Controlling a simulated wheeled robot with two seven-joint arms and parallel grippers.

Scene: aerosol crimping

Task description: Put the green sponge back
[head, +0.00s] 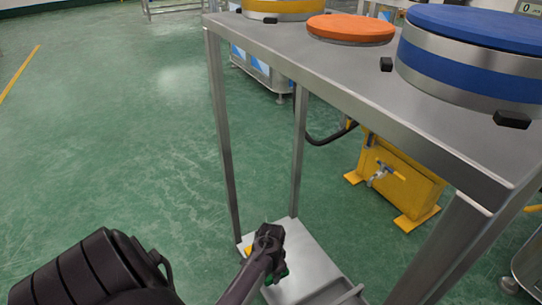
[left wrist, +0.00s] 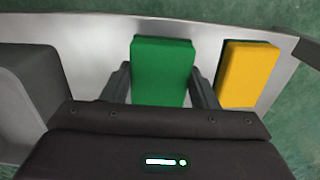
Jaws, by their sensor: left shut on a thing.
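The green sponge (left wrist: 162,70) is a green block between the two fingers of my left gripper (left wrist: 162,92) in the left wrist view. The gripper is shut on it. In the head view my left gripper (head: 270,240) is low, over the metal lower shelf (head: 305,258) of the steel table. Only bits of the green sponge (head: 282,273) show there beside the gripper. I cannot tell whether the sponge touches the shelf. My right gripper is not in view.
A yellow sponge (left wrist: 248,73) lies on the shelf to the right of the green one. A grey object (left wrist: 30,92) is at the left. Table legs (head: 222,140) stand around the shelf. Blue (head: 480,55) and orange (head: 350,28) round-topped things are on the tabletop. A yellow machine (head: 400,180) stands behind.

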